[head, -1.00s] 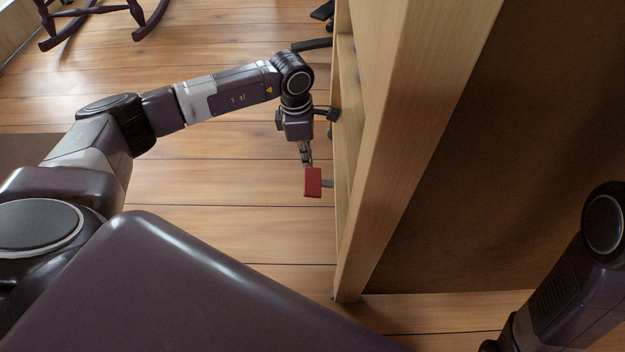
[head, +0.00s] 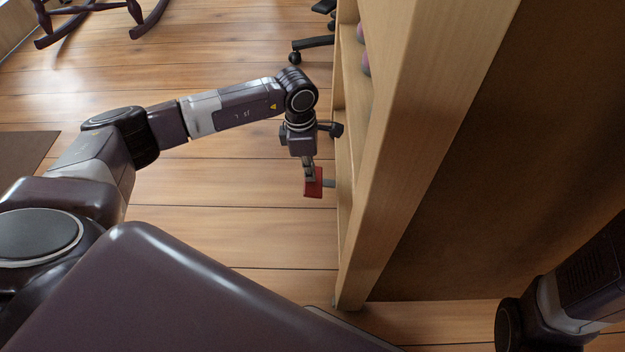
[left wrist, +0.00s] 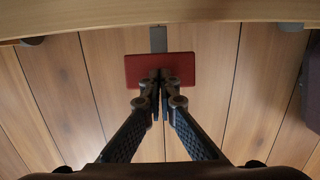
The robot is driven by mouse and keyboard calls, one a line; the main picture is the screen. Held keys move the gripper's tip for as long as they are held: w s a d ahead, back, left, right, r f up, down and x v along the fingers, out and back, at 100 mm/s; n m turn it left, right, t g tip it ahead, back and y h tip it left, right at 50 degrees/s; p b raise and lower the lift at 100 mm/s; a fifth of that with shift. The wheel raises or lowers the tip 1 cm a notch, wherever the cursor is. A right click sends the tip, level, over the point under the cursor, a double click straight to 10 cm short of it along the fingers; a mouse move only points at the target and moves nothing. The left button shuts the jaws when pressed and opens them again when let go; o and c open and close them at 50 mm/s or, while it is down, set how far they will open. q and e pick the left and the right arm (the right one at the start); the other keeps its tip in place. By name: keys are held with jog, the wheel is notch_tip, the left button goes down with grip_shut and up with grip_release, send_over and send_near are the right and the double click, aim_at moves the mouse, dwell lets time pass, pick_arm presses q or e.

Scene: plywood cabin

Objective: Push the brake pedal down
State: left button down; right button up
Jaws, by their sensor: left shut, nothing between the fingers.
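The brake pedal is a red plate (head: 314,188) on a short grey bar that comes out of the wooden shelf unit's left side. In the left wrist view the red pedal (left wrist: 183,66) lies right at the fingertips, with its grey bar running up toward the wood. My left gripper (head: 309,177) points down and is shut and empty, with its tips over the pedal and hiding part of it. The tips (left wrist: 160,76) look to be at or against the pedal face; I cannot tell whether they touch. My right gripper is out of view; only part of my right arm shows.
The wooden shelf unit (head: 440,100) stands just right of the pedal and my left wrist. An office chair base (head: 312,46) and a rocking chair (head: 90,15) are farther back. The plank floor (head: 230,180) left of the pedal is clear.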

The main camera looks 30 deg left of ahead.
pick_arm(q)
notch_tip(320, 180, down, 3)
jog(key=shift+f+b, duration=0.2)
jog(key=shift+b, duration=0.8)
jog(key=shift+r, duration=0.25)
jog(key=shift+s+a+r+p, duration=0.1)
jog(key=shift+a+r+p, duration=0.1)
jog(key=shift+p, duration=0.2)
jog(key=shift+s+a+r+p, duration=0.2)
jog(key=shift+s+a+p, duration=0.15)
jog(key=shift+a, duration=0.25)
jog(key=shift+s+a+r+p, duration=0.15)
jog(key=shift+s+a+p, duration=0.1)
jog(key=shift+a+p, duration=0.25)
